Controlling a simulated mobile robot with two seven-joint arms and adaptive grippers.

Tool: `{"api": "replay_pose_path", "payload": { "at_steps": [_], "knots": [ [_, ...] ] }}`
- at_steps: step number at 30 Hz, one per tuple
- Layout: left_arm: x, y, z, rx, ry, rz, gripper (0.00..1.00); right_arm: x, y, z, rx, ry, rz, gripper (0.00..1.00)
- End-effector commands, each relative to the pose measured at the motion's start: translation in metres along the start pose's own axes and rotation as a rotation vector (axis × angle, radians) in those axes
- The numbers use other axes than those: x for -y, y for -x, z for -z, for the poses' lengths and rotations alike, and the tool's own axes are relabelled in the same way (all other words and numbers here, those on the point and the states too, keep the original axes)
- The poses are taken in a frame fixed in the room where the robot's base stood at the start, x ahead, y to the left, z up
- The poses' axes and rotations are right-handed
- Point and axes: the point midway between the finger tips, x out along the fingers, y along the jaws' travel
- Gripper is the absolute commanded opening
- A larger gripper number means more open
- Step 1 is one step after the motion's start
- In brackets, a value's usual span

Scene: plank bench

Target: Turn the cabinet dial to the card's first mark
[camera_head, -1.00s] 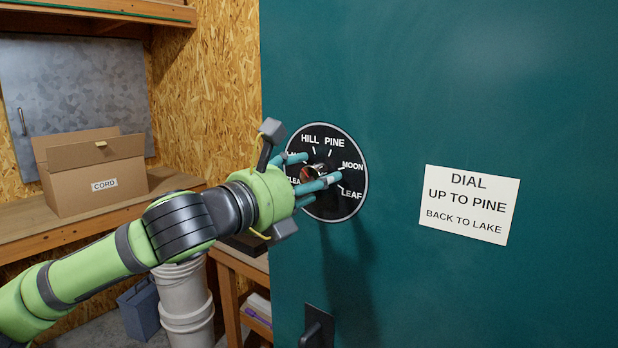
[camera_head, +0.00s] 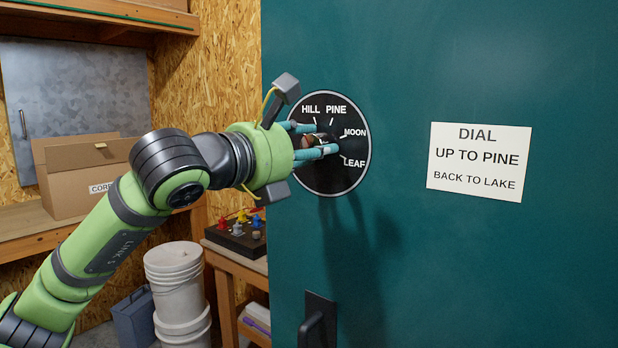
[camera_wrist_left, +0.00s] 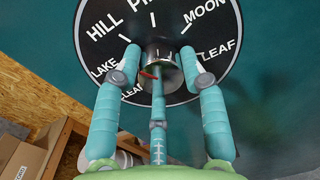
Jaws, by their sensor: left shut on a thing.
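The black round dial (camera_head: 340,182) is on the teal cabinet (camera_head: 440,70). HILL, PINE, MOON and LEAF show in the head view; LAKE and a partly covered mark starting "CLEA" show in the left wrist view. My left gripper (camera_head: 322,140) is shut on the metal knob at the dial's centre, which shows in the left wrist view (camera_wrist_left: 160,53), with a fingertip on either side. A red stripe (camera_wrist_left: 148,73) shows by the knob; a middle finger partly covers it, and I cannot tell the exact setting. The white card (camera_head: 479,169) reads "DIAL, UP TO PINE, BACK TO LAKE".
A black handle (camera_head: 318,322) juts from the cabinet below the dial. At left are a cardboard box (camera_head: 75,185) on a wooden bench, white buckets (camera_head: 178,290) and a dark block with coloured knobs (camera_head: 238,238). The cabinet front around the card is clear.

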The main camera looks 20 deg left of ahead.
Motion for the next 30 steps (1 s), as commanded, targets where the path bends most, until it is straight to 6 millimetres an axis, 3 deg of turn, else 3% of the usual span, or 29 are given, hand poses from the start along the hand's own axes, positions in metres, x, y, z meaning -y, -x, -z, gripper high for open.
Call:
{"api": "replay_pose_path", "payload": {
  "at_steps": [1,6,21,30],
  "knots": [
    [0.003,-0.002,0.012,-0.015,-0.035,0.006,0.09,0.0,-0.014,-0.001,-0.001,0.0,0.0,0.4],
    [0.002,-0.002,0.009,-0.026,-0.198,0.003,0.09,0.0,-0.024,-0.001,-0.001,0.0,0.0,0.4],
    [0.0,-0.003,0.007,-0.049,-0.657,0.002,0.09,0.001,-0.037,-0.002,-0.002,0.0,0.0,0.4],
    [0.0,-0.003,0.006,-0.056,-0.842,0.0,0.09,0.001,-0.04,-0.003,-0.002,0.0,0.001,0.4]
  ]
}}
